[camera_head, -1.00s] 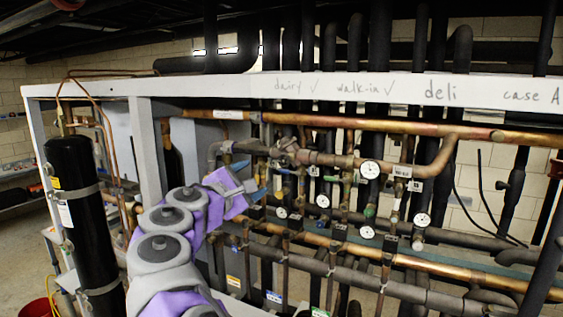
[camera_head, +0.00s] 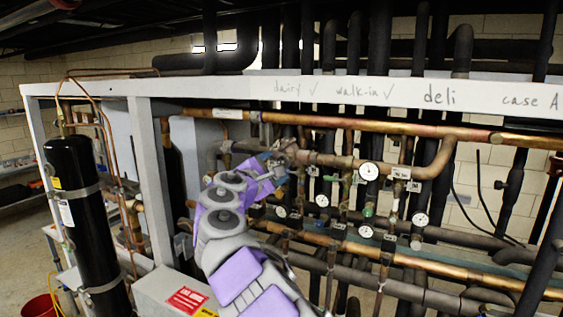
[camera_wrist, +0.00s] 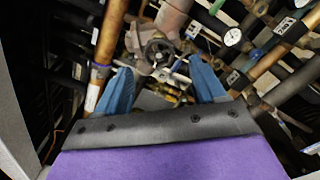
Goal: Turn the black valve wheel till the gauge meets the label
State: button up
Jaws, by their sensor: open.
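The black valve wheel (camera_wrist: 160,53) shows in the wrist view, just beyond and between my blue fingertips. It is small and sits on a pipe fitting. My gripper (camera_wrist: 163,86) is open, with its two blue fingers spread and nothing held between them. In the head view my gripper (camera_head: 270,168) is at the valve cluster on the copper pipes, and the wheel cannot be made out there. Several white round gauges are on the pipes, one of them the upper gauge (camera_head: 369,171); their needles and any target label are too small to read.
A white beam (camera_head: 440,88) with handwriting runs across the top of the rack. A black cylinder (camera_head: 75,215) stands at left. Copper and dark pipes crowd around my gripper. A white box with a red label (camera_head: 187,299) is low in front.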

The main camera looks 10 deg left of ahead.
aim_at(281, 163)
jog(key=shift+p+x, duration=0.55)
jog(key=shift+x, duration=1.4)
jog(key=shift+p+x, duration=0.3)
jog(key=shift+x, duration=0.6)
jog(key=shift+c, duration=0.4)
jog(key=c, duration=0.9)
jog(key=shift+r, duration=0.1)
jog(key=shift+m, duration=0.4)
